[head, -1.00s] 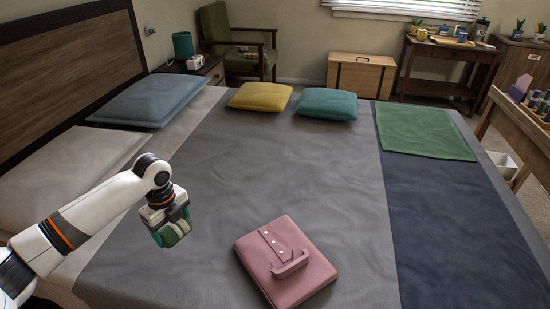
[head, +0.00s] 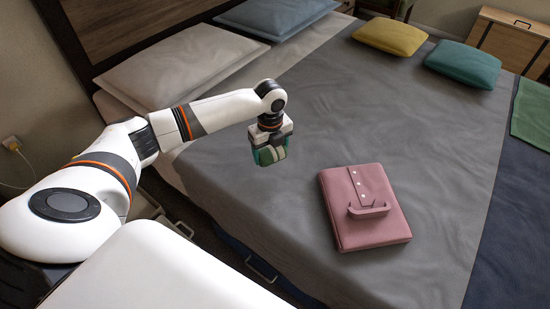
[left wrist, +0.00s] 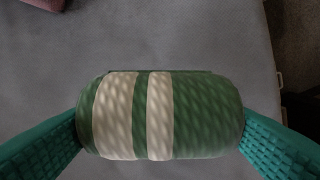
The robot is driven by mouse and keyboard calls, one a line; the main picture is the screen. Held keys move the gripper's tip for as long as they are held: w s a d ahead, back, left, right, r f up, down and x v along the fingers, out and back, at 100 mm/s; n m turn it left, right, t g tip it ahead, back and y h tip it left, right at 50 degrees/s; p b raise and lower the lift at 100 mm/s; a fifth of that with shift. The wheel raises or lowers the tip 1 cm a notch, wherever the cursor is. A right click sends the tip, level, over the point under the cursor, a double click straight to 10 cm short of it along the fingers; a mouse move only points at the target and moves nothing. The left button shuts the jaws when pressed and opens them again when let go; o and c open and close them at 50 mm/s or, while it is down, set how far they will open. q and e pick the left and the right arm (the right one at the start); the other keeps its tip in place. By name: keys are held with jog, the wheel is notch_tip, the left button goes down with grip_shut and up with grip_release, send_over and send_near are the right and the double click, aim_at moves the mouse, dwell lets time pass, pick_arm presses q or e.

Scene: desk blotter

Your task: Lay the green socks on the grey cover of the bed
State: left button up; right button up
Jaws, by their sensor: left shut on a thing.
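The green socks (left wrist: 205,115) are a rolled bundle with cream stripes. In the left wrist view they fill the space between the two teal fingers of my left gripper (left wrist: 160,130), which touch both ends. In the head view my left gripper (head: 270,155) points down with the socks (head: 277,154) in it, over the left part of the bed's grey cover (head: 400,110). The grey cover (left wrist: 230,40) also lies behind the socks in the left wrist view. I cannot tell the height of the socks above it. My right gripper is not in view.
A folded pink garment (head: 365,205) lies on the cover to the right of my left gripper. Yellow (head: 390,36) and teal (head: 463,63) cushions lie at the back, pale (head: 180,65) and blue pillows (head: 272,15) at the headboard. The middle of the cover is clear.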

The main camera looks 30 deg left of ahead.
aim_at(271, 169)
pick_arm(q)
jog(key=shift+f+b, duration=0.4)
jog(key=shift+f, duration=1.85)
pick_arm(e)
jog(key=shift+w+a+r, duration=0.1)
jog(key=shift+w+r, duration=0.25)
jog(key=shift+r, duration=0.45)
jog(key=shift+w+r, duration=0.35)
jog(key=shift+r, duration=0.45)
pick_arm(q)
jog(key=shift+f, duration=0.15)
jog(key=o, duration=1)
jog(key=shift+r, duration=0.2)
notch_tip(271, 169, up, 12)
jog(key=shift+p, duration=1.25)
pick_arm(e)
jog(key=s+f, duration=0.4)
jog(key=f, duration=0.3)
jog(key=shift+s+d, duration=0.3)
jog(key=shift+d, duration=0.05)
pick_arm(q)
jog(key=shift+d, duration=0.1)
